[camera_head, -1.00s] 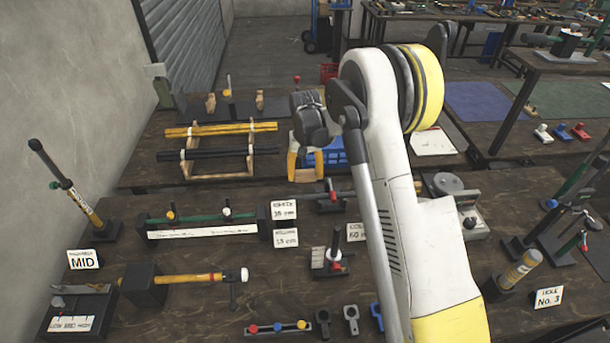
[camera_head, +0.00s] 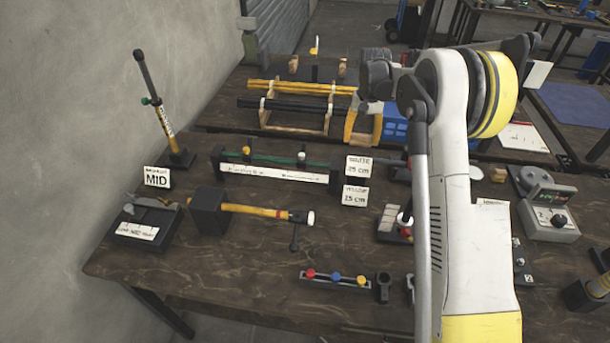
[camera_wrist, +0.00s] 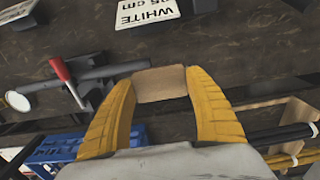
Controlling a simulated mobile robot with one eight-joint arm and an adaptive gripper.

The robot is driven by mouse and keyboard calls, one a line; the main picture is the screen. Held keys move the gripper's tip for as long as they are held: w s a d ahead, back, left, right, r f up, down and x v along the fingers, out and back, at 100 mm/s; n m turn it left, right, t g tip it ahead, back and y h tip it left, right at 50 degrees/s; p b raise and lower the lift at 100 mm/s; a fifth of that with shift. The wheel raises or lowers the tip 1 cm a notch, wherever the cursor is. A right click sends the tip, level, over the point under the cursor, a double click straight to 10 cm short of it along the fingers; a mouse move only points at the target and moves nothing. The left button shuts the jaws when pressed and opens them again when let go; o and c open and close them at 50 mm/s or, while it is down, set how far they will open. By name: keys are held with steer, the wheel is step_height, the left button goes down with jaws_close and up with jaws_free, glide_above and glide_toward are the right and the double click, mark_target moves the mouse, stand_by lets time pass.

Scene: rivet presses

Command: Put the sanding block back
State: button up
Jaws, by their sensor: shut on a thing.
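The sanding block (camera_wrist: 160,84) appears to be the tan block in the wrist view, where its flat face shows between the yellow fingertips. My gripper (camera_wrist: 160,90) is shut on it, one finger on each side. In the head view my gripper (camera_head: 362,132) hangs just right of the wooden rack, in front of the blue crate. The block is hard to make out there. In the wrist view the dark table top lies beyond the block, and the block looks held clear of it. I cannot tell which spot is the block's own place.
The wooden rack (camera_head: 266,110) holds yellow and black rods. A blue crate (camera_head: 396,124) stands right of my gripper. A red-handled tool (camera_wrist: 63,72) lies left of the fingers in the wrist view. White signs (camera_head: 357,194), a hammer (camera_head: 255,210) and a knob strip (camera_head: 336,279) occupy the front table.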

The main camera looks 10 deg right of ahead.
steer(key=b, duration=0.4)
glide_above(323, 156)
steer(key=s, duration=0.3)
step_height(323, 156, down, 7)
steer(key=shift+w+a+f, duration=0.1)
steer(key=shift+a, duration=0.05)
steer(key=shift+a+f+b, duration=0.1)
steer(key=shift+f+b, duration=0.9)
steer(key=shift+f, duration=0.9)
steer(key=shift+f, duration=0.1)
steer(key=o, duration=1.1)
